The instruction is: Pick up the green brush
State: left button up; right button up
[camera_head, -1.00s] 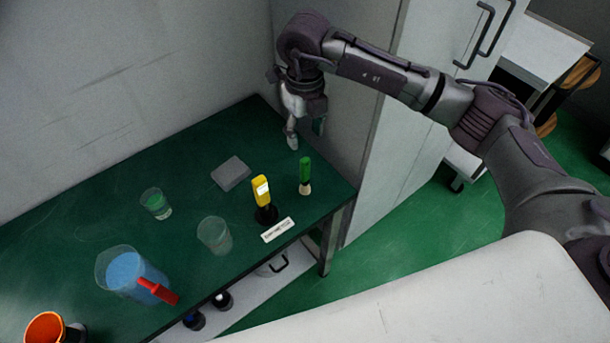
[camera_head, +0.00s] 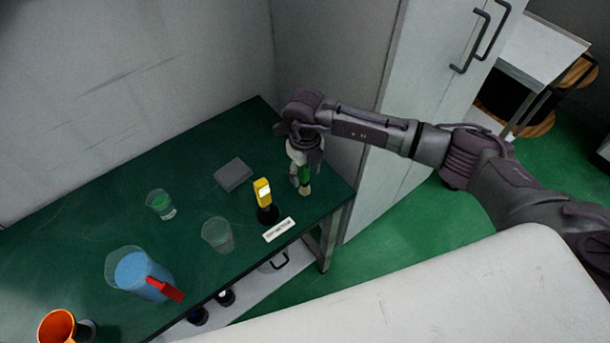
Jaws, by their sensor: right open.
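The green brush (camera_head: 305,176) stands upright near the right end of the dark green table (camera_head: 110,205), with its pale bristle end down on the tabletop. My right gripper (camera_head: 300,175) points down at the brush from above. Its fingers are around or right beside the green handle and hide the upper part of it. The fingers are open; whether either one touches the handle cannot be told. My left gripper is not in view.
A yellow device (camera_head: 263,194) on a black base stands close left of the brush, with a white label (camera_head: 279,230) in front. A grey block (camera_head: 233,175), glasses (camera_head: 217,235) and a blue-filled jug (camera_head: 134,272) stand further left. A tall cabinet (camera_head: 400,130) is behind right.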

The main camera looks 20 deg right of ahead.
grip_shut()
jog(key=shift+r, duration=0.15)
